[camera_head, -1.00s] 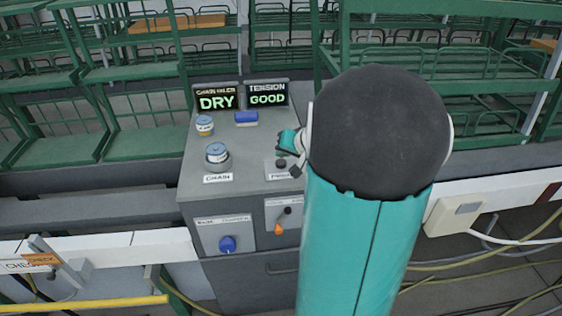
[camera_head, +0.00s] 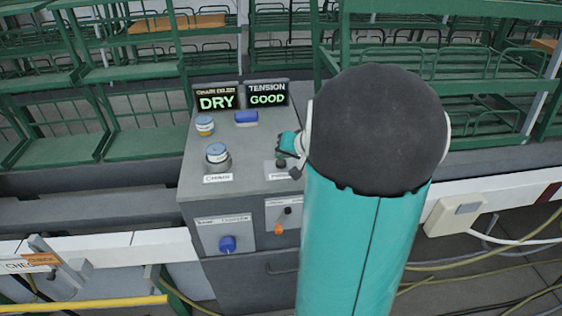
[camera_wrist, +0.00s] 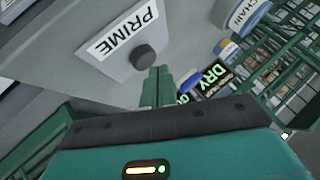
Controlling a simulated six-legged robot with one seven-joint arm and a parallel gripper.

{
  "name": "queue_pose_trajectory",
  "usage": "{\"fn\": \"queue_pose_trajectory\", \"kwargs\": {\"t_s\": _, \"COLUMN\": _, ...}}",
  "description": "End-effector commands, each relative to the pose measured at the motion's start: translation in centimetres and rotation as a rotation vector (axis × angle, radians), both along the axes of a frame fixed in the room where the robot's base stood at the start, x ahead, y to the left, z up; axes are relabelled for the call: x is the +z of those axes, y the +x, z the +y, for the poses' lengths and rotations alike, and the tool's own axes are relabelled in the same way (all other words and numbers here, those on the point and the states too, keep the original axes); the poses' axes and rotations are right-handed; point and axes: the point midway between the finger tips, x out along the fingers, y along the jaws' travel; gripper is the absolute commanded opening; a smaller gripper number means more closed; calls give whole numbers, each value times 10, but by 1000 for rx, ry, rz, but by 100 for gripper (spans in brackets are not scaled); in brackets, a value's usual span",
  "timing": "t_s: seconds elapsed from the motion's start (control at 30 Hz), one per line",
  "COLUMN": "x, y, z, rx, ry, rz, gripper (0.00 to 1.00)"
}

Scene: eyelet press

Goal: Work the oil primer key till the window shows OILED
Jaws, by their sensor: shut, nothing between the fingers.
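The oil primer key is a dark round button (camera_wrist: 143,57) on a pale plate lettered PRIME in the wrist view. In the head view the button (camera_head: 281,162) shows on the console top, just left of my arm. My gripper (camera_wrist: 158,72) is shut and empty, its green fingers together. Their tips appear just beside the key in the wrist view; I cannot tell whether they touch it. The oiler window (camera_head: 217,101) reads DRY in green letters; it also shows, tilted, in the wrist view (camera_wrist: 213,74). My arm hides part of the console's right side.
A second window (camera_head: 267,98) reads TENSION GOOD. A blue-and-white capped can (camera_head: 217,153) stands by the CHAIN label, with a smaller one (camera_head: 205,125) and a blue block (camera_head: 246,118) behind. The console front has a blue knob (camera_head: 227,244) and an orange-tipped lever (camera_head: 279,229).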

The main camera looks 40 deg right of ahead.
Motion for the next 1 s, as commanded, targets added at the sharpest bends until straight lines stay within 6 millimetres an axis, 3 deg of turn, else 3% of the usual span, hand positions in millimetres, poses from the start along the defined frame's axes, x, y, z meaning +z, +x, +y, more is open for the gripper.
{"fn": "queue_pose_trajectory", "kwargs": {"t_s": 1.0, "x": -9, "y": 0, "z": 0, "rx": -1, "ry": 1, "rz": 0, "gripper": 0}}
